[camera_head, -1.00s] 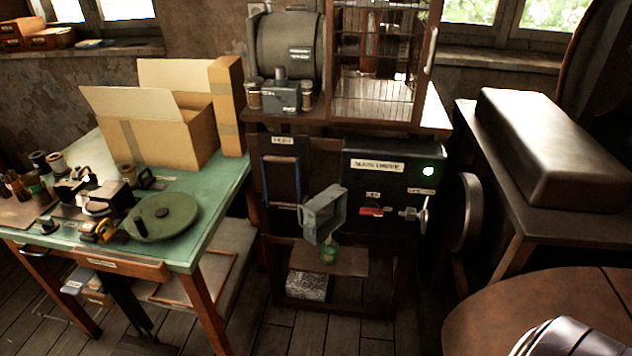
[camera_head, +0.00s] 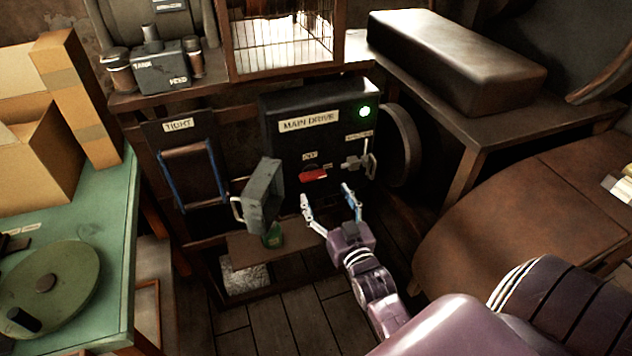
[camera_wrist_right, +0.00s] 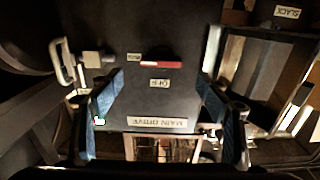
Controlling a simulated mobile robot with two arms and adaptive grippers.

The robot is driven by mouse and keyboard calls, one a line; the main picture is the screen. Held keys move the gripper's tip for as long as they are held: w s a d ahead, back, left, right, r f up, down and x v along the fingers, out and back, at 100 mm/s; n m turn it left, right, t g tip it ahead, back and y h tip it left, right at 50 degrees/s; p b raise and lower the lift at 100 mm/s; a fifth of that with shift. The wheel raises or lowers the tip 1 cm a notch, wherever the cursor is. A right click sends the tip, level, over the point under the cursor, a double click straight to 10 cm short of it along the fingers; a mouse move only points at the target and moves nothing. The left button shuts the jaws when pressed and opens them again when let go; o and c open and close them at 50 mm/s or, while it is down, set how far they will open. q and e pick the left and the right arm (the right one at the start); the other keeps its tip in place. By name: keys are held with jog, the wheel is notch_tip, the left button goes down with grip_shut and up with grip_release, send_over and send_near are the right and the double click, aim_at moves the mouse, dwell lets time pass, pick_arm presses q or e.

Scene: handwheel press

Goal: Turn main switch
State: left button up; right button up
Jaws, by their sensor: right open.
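The red handle also shows in the right wrist view (camera_wrist_right: 160,63), between and beyond the fingers. My right gripper (camera_head: 327,196) is open and empty, in front of the box and just below the handle in the picture. It also shows in the wrist view (camera_wrist_right: 160,80). My left gripper is not in view.
A metal lever (camera_head: 357,161) sits right of the switch. A grey open housing (camera_head: 262,195) juts out to the left of it. A dark wheel (camera_head: 403,145) stands right of the box. A green table (camera_head: 115,215) is at left, a round brown table (camera_head: 530,215) at right.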

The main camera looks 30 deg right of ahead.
aim_at(315, 178)
jog(key=x, duration=0.4)
jog(key=shift+w+a, duration=0.1)
jog(key=shift+w, duration=0.05)
jog(key=x, duration=0.3)
jog(key=shift+p, duration=0.3)
jog(key=shift+f, duration=0.1)
jog(key=shift+c, duration=2.2)
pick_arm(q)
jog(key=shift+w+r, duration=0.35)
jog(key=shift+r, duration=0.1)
pick_arm(e)
jog(key=c, duration=0.7)
